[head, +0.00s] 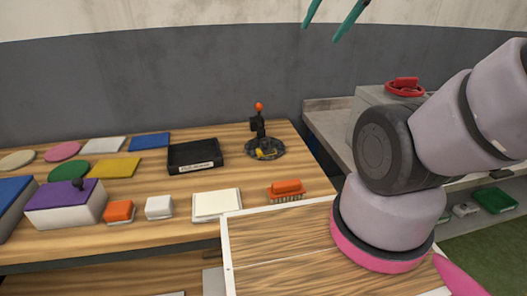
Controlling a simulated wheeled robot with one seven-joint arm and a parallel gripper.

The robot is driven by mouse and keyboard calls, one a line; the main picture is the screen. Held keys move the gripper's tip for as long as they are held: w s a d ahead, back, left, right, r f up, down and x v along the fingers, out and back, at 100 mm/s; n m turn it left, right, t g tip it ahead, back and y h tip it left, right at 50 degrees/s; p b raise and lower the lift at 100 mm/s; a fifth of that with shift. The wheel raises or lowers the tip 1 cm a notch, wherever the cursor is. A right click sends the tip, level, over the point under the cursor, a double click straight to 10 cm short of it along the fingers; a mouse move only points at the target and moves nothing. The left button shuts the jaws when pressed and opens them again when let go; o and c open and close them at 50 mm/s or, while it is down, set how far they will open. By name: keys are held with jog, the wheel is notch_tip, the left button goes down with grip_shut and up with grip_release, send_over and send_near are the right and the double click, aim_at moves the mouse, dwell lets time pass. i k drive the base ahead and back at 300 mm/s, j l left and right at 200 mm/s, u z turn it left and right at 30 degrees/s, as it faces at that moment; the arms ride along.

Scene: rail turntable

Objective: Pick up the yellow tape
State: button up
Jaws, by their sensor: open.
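A small yellow item (267,154), which may be the yellow tape, lies on a dark round base (276,148) at the back right of the wooden table. A black post with an orange knob (259,106) stands on that base, just behind the yellow item. The item is too small to tell its exact shape. My gripper (320,33) shows only as two teal fingers at the top edge. They are apart with nothing visible between them, up and right of the yellow item in the picture. The rest of the gripper is out of frame.
A black tray (196,158) stands left of the round base. A yellow square (114,168), coloured discs, blocks and an orange brush (286,189) lie on the table. A white-edged wooden board (229,250) is in front. A grey counter (323,122) stands at right.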

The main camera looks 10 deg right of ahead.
aim_at(259, 154)
jog(key=k+j, duration=0.1)
jog(key=j, duration=0.3)
jog(key=k+j, duration=0.1)
jog(key=j, duration=0.25)
jog(key=k+j, duration=0.1)
jog(key=j, duration=0.3)
jog(key=k+j, duration=0.15)
jog(key=j, duration=0.2)
jog(key=i+z, duration=0.05)
